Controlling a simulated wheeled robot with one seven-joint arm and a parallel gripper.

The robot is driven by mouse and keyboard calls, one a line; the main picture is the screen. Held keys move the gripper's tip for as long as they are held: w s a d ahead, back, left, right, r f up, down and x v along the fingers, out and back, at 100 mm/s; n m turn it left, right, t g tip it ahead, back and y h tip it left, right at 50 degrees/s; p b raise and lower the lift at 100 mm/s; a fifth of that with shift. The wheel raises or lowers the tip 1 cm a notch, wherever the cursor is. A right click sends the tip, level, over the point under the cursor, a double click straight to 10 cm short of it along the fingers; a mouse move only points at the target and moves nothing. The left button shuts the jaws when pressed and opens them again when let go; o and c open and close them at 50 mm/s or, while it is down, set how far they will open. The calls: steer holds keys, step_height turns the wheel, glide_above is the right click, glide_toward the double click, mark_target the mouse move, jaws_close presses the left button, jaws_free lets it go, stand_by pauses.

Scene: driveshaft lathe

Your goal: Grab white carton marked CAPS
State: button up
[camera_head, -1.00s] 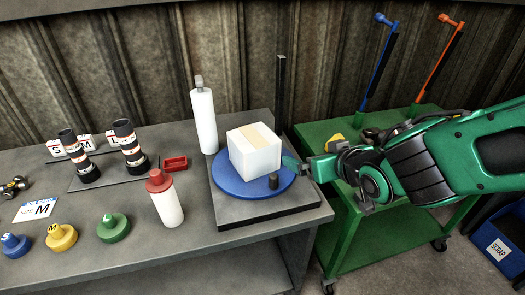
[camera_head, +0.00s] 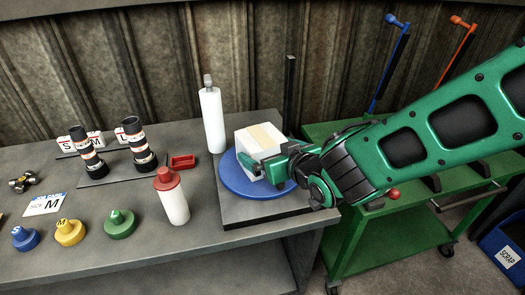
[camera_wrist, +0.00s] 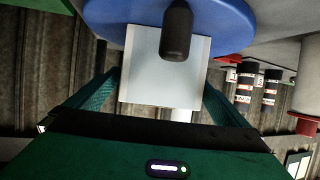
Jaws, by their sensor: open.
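The white carton (camera_head: 258,136) with a tan tape strip sits on a blue round turntable (camera_head: 232,179). No CAPS marking is readable on it. My gripper (camera_head: 264,166) is at the carton's front right in the head view, its near finger across the lower face. In the wrist view the carton (camera_wrist: 140,75) lies between the two spread fingers, one on either side. The fingers are open; whether they touch the carton I cannot tell. A dark knob (camera_wrist: 176,30) overlaps the carton in the wrist view; in the head view my gripper hides it.
A white bottle (camera_head: 212,120) stands behind left of the turntable, and a dark post (camera_head: 290,95) behind right. A red-capped bottle (camera_head: 173,200) stands front left. Capped pots, black cylinders and a red tray (camera_head: 183,161) are further left. A green cart (camera_head: 400,235) is right.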

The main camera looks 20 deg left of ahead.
steer(key=x, duration=0.4)
steer(key=shift+a, duration=0.1)
steer(key=c, duration=1.3)
steer(key=shift+r, duration=0.1)
